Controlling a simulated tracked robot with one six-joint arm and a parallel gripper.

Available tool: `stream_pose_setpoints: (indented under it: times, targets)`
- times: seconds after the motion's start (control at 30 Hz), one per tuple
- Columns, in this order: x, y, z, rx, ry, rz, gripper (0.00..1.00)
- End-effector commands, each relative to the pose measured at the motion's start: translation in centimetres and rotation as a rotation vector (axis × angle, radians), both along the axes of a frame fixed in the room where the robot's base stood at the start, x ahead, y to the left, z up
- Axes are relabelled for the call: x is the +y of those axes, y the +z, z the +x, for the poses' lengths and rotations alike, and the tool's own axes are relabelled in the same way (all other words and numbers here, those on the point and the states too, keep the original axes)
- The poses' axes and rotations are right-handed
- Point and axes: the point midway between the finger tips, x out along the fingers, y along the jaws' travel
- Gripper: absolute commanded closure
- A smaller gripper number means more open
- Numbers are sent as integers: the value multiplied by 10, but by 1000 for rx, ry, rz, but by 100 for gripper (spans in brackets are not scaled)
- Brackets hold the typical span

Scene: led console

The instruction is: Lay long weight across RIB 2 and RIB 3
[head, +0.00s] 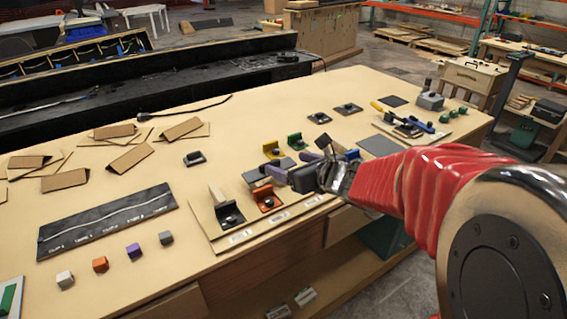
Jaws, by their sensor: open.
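A tan board (208,232) near the table's front edge has several small white labels along its front, too small to read. Behind them stand a black bracket (230,213), an orange bracket (267,198) and, partly hidden, a purple piece (276,173). My gripper (306,168) is open at the board's right end, low and close to these pieces. A dark grey block shape (303,179) shows at its tips; I cannot tell whether it is a finger or the long weight. I cannot surely pick out the long weight.
Green (295,141) and yellow (272,150) brackets stand behind the board. A black labelled strip (108,219) lies at left, with several small cubes before it. Folded cardboard pieces (130,157) lie at back left. A tool board (408,127) lies at right. The middle of the table is mostly clear.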

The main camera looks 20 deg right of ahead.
Motion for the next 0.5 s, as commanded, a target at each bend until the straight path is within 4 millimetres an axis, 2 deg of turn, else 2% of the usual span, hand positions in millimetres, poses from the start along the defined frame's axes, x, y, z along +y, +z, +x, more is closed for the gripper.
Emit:
stream_pose_setpoints:
  times: [0.2,0.5]
  targets:
    - [-6,7,-16,-1,-1,1,27]
    - [-7,8,-20,0,0,1,27]
